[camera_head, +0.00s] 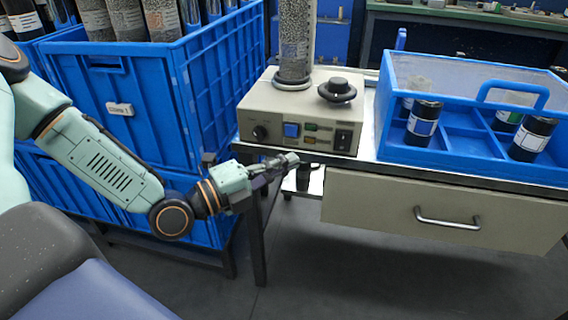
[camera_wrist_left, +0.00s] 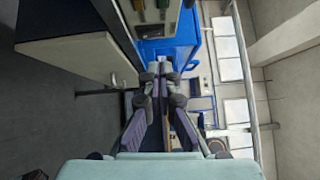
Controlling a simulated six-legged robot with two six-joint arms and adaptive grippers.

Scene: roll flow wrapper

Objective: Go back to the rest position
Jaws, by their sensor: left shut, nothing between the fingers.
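My left gripper (camera_head: 279,165) is shut and empty, just in front of the table's front edge in the head view, below the beige machine. In the left wrist view its fingers (camera_wrist_left: 160,72) lie close together with nothing between them. My left arm comes in from the left, past the blue crates. My right gripper is not in either view.
The beige machine (camera_head: 262,118) with a granule-filled tube (camera_head: 293,45) stands on the table. A blue divided tray (camera_head: 390,142) holding several dark jars is at right. A drawer (camera_head: 380,200) is under the table. Blue crates (camera_head: 120,100) stand at left. Floor in front is clear.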

